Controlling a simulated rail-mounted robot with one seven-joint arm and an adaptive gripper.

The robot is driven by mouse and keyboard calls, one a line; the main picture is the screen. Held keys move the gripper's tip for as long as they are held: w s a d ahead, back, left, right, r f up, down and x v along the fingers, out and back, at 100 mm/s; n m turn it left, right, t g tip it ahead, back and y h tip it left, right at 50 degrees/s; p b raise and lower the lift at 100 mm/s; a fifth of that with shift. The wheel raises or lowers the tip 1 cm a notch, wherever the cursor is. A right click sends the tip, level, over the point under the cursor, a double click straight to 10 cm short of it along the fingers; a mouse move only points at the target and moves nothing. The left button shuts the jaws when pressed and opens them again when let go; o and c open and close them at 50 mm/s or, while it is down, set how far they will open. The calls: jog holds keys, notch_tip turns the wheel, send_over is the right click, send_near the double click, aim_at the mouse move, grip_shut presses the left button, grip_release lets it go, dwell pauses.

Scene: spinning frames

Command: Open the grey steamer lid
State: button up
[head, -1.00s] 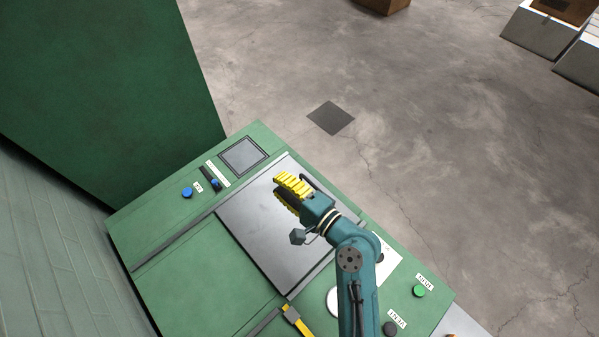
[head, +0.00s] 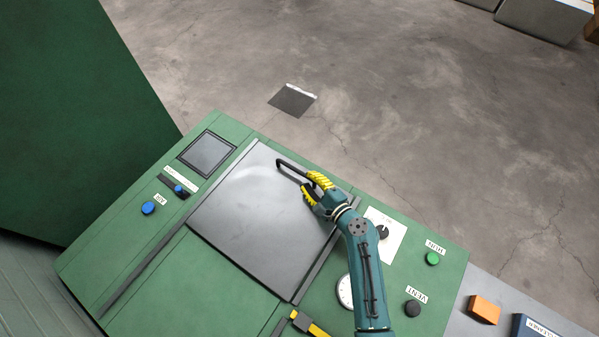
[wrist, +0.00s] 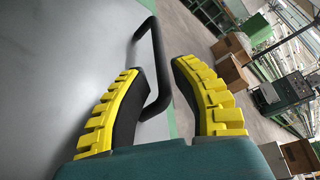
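The grey steamer lid (head: 255,218) lies flat and shut in the green machine top in the head view; it also fills the left of the wrist view (wrist: 60,70). Its black bar handle (head: 288,170) stands near the lid's far right edge. My gripper (head: 312,188) is at the right end of this handle. In the wrist view the yellow padded fingers (wrist: 165,95) are spread apart, and the black handle (wrist: 158,60) passes in the gap, closer to the left finger. Whether a finger touches the handle I cannot tell.
The green panel (head: 130,240) carries a blue knob (head: 148,208), a dark screen (head: 206,153), a dial (head: 345,291), and green (head: 432,258) and black (head: 412,308) buttons. A yellow-and-black latch-like part (head: 308,324) sits below the lid. An orange block (head: 484,309) lies at the right.

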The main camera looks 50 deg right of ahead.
aim_at(299, 171)
jog(key=x, duration=0.5)
jog(key=shift+w+b, duration=0.1)
jog(key=shift+b, duration=0.3)
grip_shut()
